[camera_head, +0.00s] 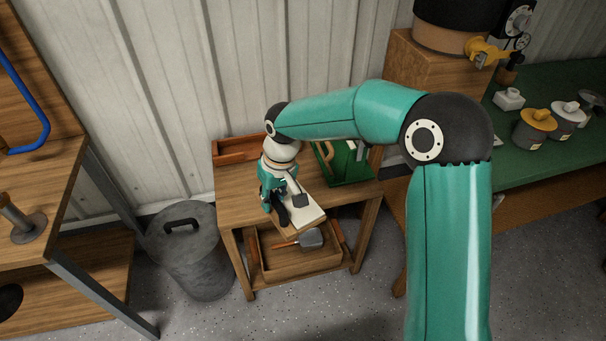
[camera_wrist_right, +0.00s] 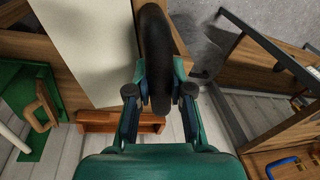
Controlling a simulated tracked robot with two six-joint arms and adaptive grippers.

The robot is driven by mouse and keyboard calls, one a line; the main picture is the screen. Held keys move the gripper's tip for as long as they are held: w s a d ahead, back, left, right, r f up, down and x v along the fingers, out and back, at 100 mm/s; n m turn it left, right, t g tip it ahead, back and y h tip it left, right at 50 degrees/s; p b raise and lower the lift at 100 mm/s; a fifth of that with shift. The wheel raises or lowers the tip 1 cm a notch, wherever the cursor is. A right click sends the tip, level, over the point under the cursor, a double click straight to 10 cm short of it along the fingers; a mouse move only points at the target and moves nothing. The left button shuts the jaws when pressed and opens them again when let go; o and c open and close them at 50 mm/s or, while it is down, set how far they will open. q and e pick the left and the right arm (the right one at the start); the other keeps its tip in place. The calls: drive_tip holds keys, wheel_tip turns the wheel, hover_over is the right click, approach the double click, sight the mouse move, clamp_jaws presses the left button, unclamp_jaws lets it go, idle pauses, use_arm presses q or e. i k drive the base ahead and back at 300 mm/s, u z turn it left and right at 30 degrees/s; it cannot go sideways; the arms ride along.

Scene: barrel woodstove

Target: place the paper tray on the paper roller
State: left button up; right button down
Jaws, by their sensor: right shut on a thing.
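In the head view, a flat piece with a white top and wooden edge (camera_head: 309,216), which I take for the paper tray, lies at a slant over the front of the small wooden table. A small dark grey square piece with a thin rod shows above it. My right gripper (camera_head: 283,214) is shut at its left side, pointing down. A green device with a wooden handle (camera_head: 350,166), perhaps the paper roller, stands behind on the right. My left gripper is not in view.
A wooden box (camera_head: 238,149) sits at the table's back left. A lower tray (camera_head: 297,258) holds a shovel-like tool. A lidded metal bin (camera_head: 190,262) stands left of the table. A green bench (camera_head: 558,110) with several canisters is at the right. My right arm crosses above.

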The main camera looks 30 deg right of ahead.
sight(302, 172)
drive_tip(key=z, duration=0.05)
drive_tip(key=i, duration=1)
drive_tip(key=u, duration=0.05)
